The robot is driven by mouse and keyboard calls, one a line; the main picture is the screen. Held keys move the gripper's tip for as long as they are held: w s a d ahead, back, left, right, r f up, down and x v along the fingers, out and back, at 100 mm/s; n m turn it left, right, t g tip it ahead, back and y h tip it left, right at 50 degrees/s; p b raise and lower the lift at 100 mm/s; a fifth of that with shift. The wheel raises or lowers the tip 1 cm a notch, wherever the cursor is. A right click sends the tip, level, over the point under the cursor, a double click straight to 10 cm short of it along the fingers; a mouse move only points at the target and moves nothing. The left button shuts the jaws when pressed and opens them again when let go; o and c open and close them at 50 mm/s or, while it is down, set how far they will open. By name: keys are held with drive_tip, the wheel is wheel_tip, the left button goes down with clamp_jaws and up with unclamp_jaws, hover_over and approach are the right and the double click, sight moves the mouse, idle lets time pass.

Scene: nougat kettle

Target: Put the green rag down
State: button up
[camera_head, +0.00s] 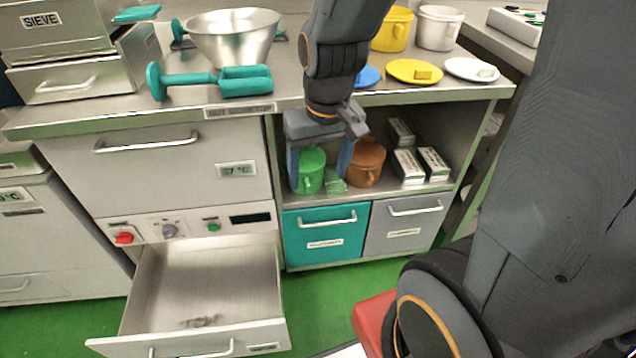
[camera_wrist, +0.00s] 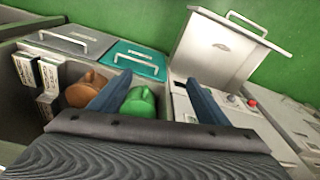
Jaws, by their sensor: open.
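In the wrist view my gripper (camera_wrist: 156,84) is spread wide, the green mug (camera_wrist: 140,103) near one finger; I cannot make out the rag there.
White boxes (camera_head: 408,165) stand at the shelf's right. Below are a teal bin (camera_head: 325,240) and a grey bin (camera_head: 405,225). A drawer (camera_head: 205,280) stands pulled out at left. The counter above holds a steel bowl (camera_head: 232,38), teal-handled tools (camera_head: 210,82) and lids.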

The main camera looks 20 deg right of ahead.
drive_tip(key=s+a+r+n+g, duration=0.1)
drive_tip(key=s+a+r, duration=0.2)
drive_tip(key=s, duration=0.6)
wheel_tip(320, 180, up, 2)
drive_tip(key=shift+a+r+g, duration=0.1)
drive_tip(key=shift+a+g, duration=0.2)
drive_tip(key=shift+g, duration=0.1)
drive_tip(key=d+r+m+p, duration=0.1)
drive_tip(key=d+r+p, duration=0.4)
drive_tip(key=p, duration=0.7)
drive_tip(key=shift+s+r+p, duration=0.3)
drive_tip(key=shift+r+p, duration=0.05)
drive_tip(key=shift+r, duration=0.35)
drive_tip(key=shift+o, duration=0.5)
drive_tip(key=shift+w+f, duration=0.1)
